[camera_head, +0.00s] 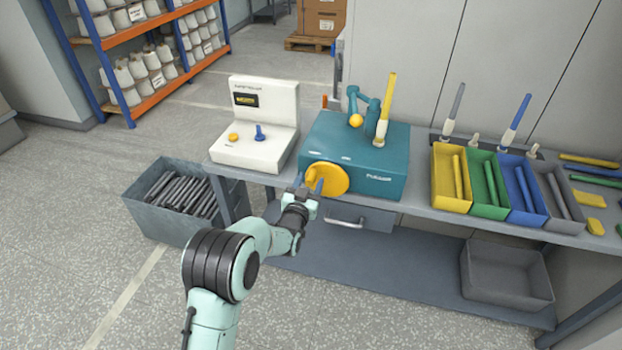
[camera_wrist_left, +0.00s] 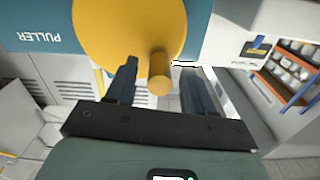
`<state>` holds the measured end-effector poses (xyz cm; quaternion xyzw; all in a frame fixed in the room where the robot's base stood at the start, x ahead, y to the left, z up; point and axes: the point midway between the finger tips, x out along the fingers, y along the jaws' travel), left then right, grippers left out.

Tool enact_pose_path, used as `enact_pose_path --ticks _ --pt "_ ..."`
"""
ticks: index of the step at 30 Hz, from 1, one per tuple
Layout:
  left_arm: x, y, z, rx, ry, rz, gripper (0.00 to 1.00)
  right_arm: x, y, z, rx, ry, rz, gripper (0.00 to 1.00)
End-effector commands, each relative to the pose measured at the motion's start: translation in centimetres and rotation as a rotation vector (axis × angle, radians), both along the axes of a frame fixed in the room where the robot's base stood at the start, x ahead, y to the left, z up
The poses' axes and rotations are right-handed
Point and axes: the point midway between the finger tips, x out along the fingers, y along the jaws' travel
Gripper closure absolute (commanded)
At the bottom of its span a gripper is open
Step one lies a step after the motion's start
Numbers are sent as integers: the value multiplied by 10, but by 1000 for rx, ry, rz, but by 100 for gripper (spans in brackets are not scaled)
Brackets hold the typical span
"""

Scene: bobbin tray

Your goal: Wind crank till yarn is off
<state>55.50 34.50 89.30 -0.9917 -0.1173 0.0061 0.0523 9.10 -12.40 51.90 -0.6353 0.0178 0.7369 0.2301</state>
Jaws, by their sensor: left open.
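The teal puller machine (camera_head: 368,160) stands on the bench. Its yellow crank disc (camera_head: 332,180) is on the front face and also fills the upper middle of the left wrist view (camera_wrist_left: 115,30). A short yellow crank handle (camera_wrist_left: 160,75) sticks out from the disc. My left gripper (camera_head: 308,184) is open at the disc, with one finger on each side of the handle and gaps visible in the left wrist view. An upright yellow bobbin (camera_head: 389,95) with a cream lower end stands on the puller. My right gripper is out of view.
A white control box (camera_head: 262,120) stands left of the puller. Yellow (camera_head: 441,192), green, blue and grey trays hold bobbins at the right. A grey bin (camera_head: 150,213) of dark tubes is at the left. A drawer (camera_head: 355,216) sits below the puller.

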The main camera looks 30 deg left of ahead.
Motion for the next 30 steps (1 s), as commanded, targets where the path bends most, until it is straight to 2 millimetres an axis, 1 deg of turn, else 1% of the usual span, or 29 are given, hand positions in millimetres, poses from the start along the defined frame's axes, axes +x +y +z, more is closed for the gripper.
enact_pose_path --ticks 3,6,15,16,17,18,20,21,30 --pt "11 3 0 1 0 1 47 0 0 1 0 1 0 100" --pt "16 4 0 0 0 1 47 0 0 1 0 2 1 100" --pt "18 5 0 -1 1 0 47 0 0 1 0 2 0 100" --pt "18 5 0 0 0 0 51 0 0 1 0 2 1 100" --pt "18 5 0 0 0 0 60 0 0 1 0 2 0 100" --pt "18 5 0 0 0 0 73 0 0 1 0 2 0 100" --pt "18 4 0 0 0 0 93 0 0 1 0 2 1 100" --pt "18 5 0 0 0 0 100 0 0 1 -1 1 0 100" --pt "18 4 1 23 6 0 100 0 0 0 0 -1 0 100"
